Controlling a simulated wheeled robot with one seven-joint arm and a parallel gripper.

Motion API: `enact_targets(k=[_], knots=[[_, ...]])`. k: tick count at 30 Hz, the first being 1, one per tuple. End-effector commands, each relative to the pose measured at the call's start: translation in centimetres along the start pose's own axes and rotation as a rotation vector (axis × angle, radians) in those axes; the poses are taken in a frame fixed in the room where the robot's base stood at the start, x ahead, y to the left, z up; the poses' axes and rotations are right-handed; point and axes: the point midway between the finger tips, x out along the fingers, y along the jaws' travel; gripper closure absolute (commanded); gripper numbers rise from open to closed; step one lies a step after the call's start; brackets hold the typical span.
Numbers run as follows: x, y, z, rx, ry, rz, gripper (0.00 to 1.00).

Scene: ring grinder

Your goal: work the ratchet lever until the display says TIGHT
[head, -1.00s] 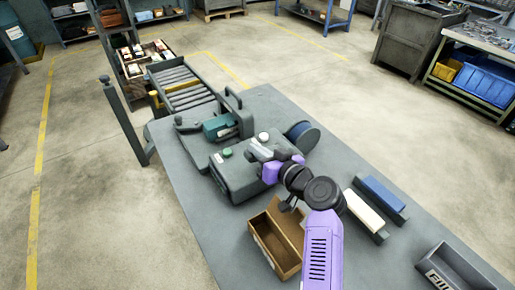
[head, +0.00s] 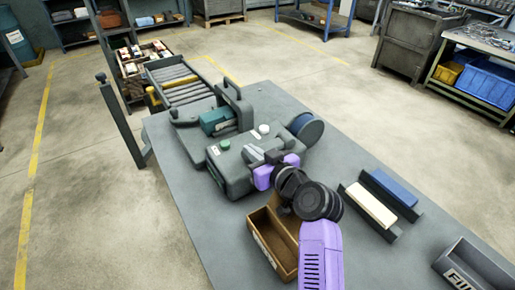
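The grinder is a grey machine (head: 232,172) on the bench, with a green button (head: 225,144) and a white knob (head: 264,129) on top. A teal motor-like part (head: 216,121) and a grey arched handle (head: 232,91) stand behind it. My purple and black arm reaches in from the lower right. My gripper (head: 263,158) is at the machine's right side, by a small pale part (head: 253,152). Its fingers are small and partly hidden, so I cannot tell whether they are open or shut. I cannot make out the ratchet lever for certain, nor any display text.
A brown open bin (head: 259,248) stands in front of the machine, close to my arm. A blue wheel (head: 307,129) is behind on the right. A rack holds a cream bar (head: 370,206) and a blue bar (head: 394,187). A grey tray (head: 447,262) is at lower right. A roller stand (head: 180,84) adjoins the bench.

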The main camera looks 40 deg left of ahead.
Motion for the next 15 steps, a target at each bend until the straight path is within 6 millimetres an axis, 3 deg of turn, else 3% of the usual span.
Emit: enact_targets(k=[15], knots=[[0.2, -0.36, 1.1, 0.004, -0.012, -0.006, 1.0]])
